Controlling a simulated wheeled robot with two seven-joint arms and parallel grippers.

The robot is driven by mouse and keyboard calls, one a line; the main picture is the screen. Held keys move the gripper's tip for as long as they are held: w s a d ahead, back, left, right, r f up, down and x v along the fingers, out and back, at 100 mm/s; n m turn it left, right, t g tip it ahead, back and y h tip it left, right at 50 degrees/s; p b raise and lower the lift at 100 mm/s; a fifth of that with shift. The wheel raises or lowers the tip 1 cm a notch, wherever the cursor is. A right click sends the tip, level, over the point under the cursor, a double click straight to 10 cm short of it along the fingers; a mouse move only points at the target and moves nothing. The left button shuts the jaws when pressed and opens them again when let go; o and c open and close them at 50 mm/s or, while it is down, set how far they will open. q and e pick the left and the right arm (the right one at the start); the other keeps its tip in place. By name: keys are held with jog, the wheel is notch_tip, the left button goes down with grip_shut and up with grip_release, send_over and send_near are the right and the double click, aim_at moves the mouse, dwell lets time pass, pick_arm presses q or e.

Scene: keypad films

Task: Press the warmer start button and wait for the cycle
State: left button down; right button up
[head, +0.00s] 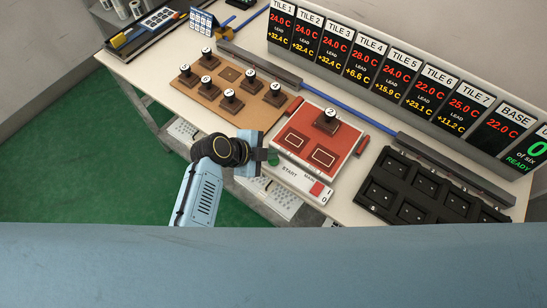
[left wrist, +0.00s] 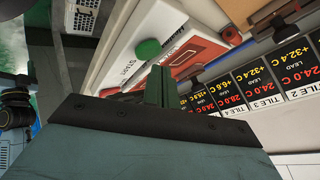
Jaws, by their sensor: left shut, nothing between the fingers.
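The warmer (head: 345,165) is a white box with a red top on the table. One black-handled tile, numbered 2 (head: 327,121), stands at the back of its red top. Its green start button (head: 273,159) is on the front left, beside the word START; it also shows in the left wrist view (left wrist: 147,50). My left gripper (head: 265,155) is shut and empty, right beside the button. In the left wrist view its fingertips (left wrist: 160,75) point toward the button, with a small gap in the picture; I cannot tell contact. My right gripper is not in view.
A brown board (head: 215,103) with several numbered black-handled tiles stands left of the warmer. A black tray (head: 420,190) with several pockets is on the right. Behind is a display (head: 400,75) with tile temperatures, reading READY at its right end. A red MAIN switch (head: 317,188) sits on the warmer's front.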

aim_at(270, 161)
pick_arm(q)
jog(key=shift+f+b, duration=0.35)
jog(key=shift+f, duration=0.1)
jog(key=shift+f+b, duration=0.4)
jog(key=shift+f, duration=0.05)
dwell(0.6)
jog(key=shift+r, duration=0.1)
jog(key=shift+r+p, duration=0.8)
notch_tip(270, 161, up, 5)
jog(key=p, duration=0.4)
jog(key=shift+p, duration=0.3)
